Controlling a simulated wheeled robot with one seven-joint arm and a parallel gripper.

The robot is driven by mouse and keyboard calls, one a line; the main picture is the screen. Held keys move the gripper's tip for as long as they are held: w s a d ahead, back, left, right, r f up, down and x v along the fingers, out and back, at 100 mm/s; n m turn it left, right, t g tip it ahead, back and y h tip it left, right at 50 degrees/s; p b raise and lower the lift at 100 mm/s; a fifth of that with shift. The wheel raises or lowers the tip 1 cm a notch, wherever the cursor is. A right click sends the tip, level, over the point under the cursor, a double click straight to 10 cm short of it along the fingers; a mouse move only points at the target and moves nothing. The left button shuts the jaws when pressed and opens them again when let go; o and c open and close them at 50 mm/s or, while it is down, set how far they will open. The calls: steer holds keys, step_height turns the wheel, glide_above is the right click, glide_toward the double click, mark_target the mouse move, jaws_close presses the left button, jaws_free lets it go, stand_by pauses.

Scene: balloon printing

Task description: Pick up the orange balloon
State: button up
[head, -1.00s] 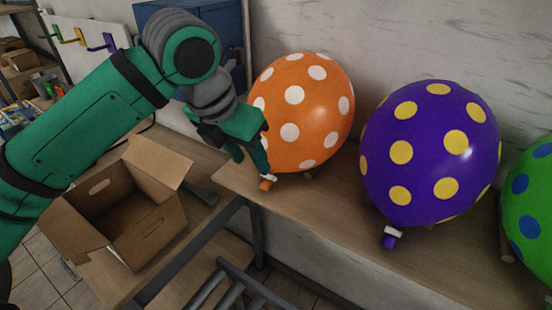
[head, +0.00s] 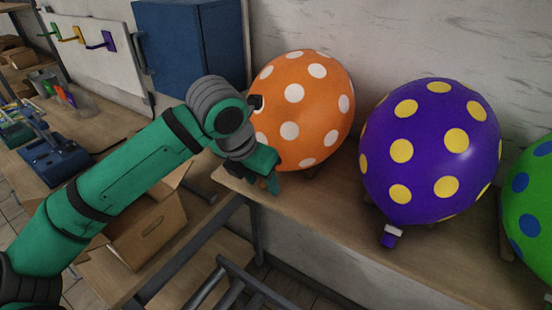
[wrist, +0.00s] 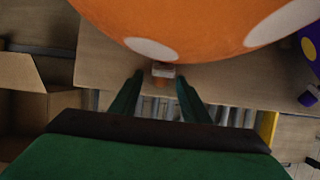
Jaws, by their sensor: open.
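The orange balloon with white dots (head: 317,110) rests on the wooden shelf, nearest my arm. In the wrist view its underside (wrist: 200,22) fills the top. Its neck, with a white band and orange tip (wrist: 162,72), hangs between and just beyond my fingertips. My gripper (wrist: 159,78) is open, one finger on each side of the neck, with space showing on both sides. In the head view my gripper (head: 272,186) is at the balloon's lower left, and it hides the neck there.
A purple balloon with yellow dots (head: 430,150) and a green balloon with blue dots (head: 530,205) stand to the right on the shelf (head: 345,210). An open cardboard box (head: 150,232) is below my arm. A blue cabinet (head: 190,50) is behind.

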steer(key=shift+d+f, duration=0.1)
steer(key=shift+s, duration=0.1)
steer(key=shift+c, duration=0.3)
steer(key=c, duration=0.8)
steer(key=shift+c, duration=0.2)
step_height(320, 180, up, 15)
stand_by(0.4)
